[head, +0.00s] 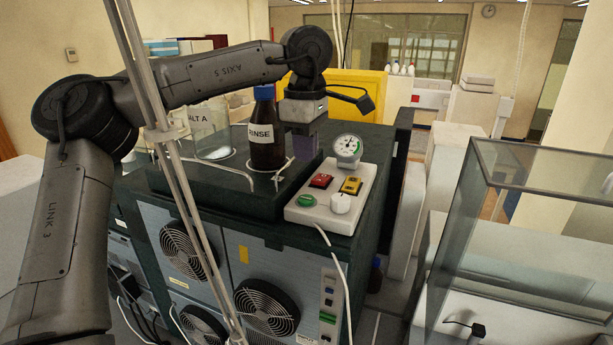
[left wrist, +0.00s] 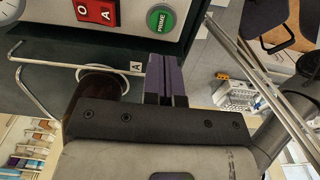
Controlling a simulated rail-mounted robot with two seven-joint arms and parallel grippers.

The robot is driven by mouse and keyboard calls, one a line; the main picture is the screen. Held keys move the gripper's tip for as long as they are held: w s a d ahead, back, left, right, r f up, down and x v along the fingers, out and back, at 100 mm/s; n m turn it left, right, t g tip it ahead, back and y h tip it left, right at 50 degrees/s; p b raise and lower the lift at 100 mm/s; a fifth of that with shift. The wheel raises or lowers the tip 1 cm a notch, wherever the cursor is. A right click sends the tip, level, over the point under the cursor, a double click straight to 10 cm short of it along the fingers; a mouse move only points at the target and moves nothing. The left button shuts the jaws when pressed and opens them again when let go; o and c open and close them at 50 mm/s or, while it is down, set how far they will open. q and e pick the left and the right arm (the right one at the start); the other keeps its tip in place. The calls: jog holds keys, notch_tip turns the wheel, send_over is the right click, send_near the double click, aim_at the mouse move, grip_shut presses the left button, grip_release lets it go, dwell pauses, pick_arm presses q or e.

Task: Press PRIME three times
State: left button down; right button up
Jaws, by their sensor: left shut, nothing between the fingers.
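The green PRIME button (head: 308,200) sits at the near left corner of a white control box (head: 296,213) on the dark cabinet's top. In the left wrist view, the PRIME button (left wrist: 160,18) reads clearly, a little beyond the fingertips in the picture. My left gripper (head: 304,155) points down behind the box, beside the brown RINSE bottle. Its purple fingers are together and empty in the left wrist view (left wrist: 165,62). They appear apart from the button; their exact height above the top is hard to tell. My right gripper does not show.
The box also carries a red switch (head: 321,181), a yellow switch (head: 351,186), a white knob (head: 340,203) and a gauge (head: 347,148). The RINSE bottle (head: 266,133) and a clear bottle (head: 211,137) stand left. A glass enclosure (head: 540,165) stands at right.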

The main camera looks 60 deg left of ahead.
pick_arm(q)
jog(key=shift+r, duration=2.45)
jog(key=shift+r, duration=0.1)
dwell(0.5)
